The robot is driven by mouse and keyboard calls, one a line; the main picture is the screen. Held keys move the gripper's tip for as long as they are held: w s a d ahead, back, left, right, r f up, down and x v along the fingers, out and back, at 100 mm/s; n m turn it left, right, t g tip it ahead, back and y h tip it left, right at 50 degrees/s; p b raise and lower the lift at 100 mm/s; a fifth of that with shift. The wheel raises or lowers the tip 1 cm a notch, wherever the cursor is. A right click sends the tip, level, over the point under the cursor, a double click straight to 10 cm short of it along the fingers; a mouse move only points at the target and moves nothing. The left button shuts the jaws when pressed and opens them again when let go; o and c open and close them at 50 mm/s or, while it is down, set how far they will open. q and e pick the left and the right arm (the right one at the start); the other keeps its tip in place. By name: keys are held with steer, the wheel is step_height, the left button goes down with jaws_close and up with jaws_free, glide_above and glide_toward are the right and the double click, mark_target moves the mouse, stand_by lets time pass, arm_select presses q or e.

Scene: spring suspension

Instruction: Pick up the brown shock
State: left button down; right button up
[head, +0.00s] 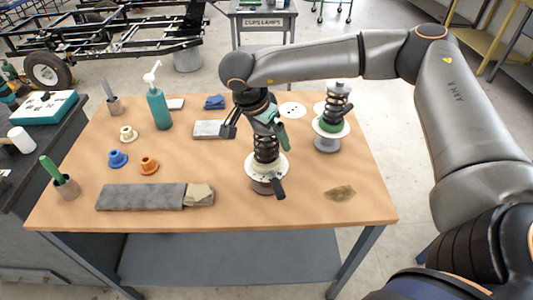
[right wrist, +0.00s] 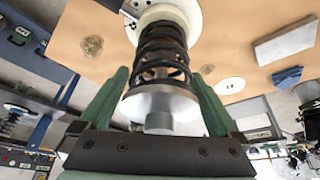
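The brown shock (head: 264,172) stands upright on the table. It has a dark coil spring, a pale collar and a brownish lower end. My right gripper (head: 262,122) is over its top, pointing down. In the right wrist view the shock (right wrist: 163,50) appears between the two green fingers of my right gripper (right wrist: 160,74). The fingers are spread, with a gap visible on each side of the spring. A second shock (head: 332,128), with a green band and a pale collar, stands to the right. My left gripper is not in view.
Orange (head: 149,166) and blue (head: 118,158) bushings, a teal pump bottle (head: 158,108) and a green-handled tool in a cup (head: 66,187) are left. A brown stain (head: 340,192) marks the front right.

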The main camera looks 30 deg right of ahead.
jaws_close()
steer(key=shift+w+r, duration=0.1)
steer(key=shift+r, duration=0.05)
stand_by(0.7)
